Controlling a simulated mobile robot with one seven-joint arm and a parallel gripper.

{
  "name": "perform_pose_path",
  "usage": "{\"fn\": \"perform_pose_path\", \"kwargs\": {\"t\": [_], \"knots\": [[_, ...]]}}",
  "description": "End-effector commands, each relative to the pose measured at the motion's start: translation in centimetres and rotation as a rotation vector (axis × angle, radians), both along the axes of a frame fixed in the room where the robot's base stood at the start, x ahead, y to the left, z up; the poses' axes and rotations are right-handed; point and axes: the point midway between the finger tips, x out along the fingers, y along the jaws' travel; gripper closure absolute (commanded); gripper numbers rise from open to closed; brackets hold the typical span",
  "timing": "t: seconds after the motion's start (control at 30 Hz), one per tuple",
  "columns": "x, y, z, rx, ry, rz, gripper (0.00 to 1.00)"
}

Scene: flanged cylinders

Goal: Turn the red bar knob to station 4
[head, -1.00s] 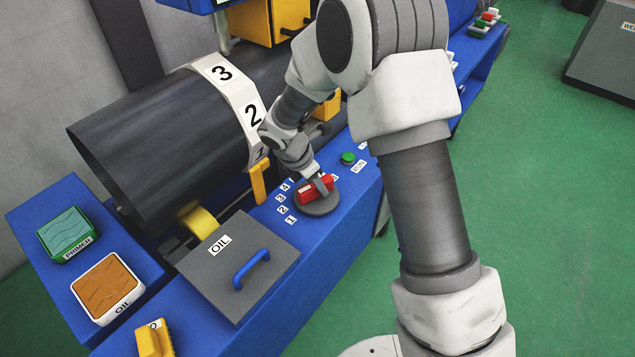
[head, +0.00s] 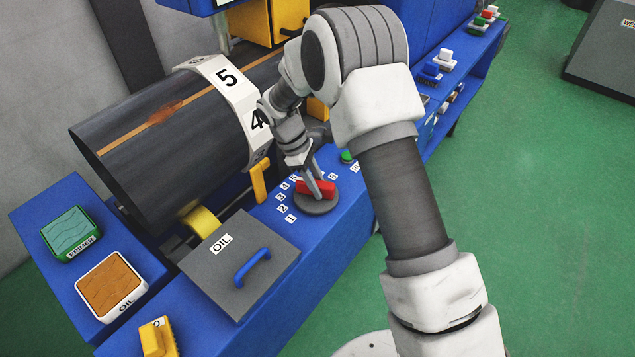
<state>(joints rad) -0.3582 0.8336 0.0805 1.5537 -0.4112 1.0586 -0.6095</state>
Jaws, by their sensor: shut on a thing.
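The red bar knob (head: 316,187) sits on a round grey base (head: 318,206) on the blue bench. My gripper (head: 316,190) reaches down from above and is shut on the bar, with its fingers on either side. Station labels (head: 283,198) form an arc around the knob's left and far side; 1, 2 and 3 are readable, others are partly hidden by my gripper. The bar lies nearly crosswise in the picture. The large dark cylinder (head: 170,135) carries a white numbered band (head: 222,80) showing 5 on top and 4 lower, near a yellow pointer (head: 259,182).
A grey OIL lid (head: 215,270) with a blue handle stands left of the knob. PRIMER (head: 70,232) and OIL (head: 112,285) pads lie at left, a yellow block (head: 155,338) at the front. A green button (head: 347,156) is just behind the knob.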

Motion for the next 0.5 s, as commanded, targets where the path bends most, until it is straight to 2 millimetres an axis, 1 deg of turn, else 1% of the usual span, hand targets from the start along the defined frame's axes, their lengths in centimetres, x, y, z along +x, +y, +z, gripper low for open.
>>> {"fn": "perform_pose_path", "kwargs": {"t": [0.2,0.5], "knots": [[-0.01,-0.03,0.0,-0.001,0.0,-0.107,1.0],[-0.03,-0.03,0.02,0.0,0.0,-0.168,1.0]]}}
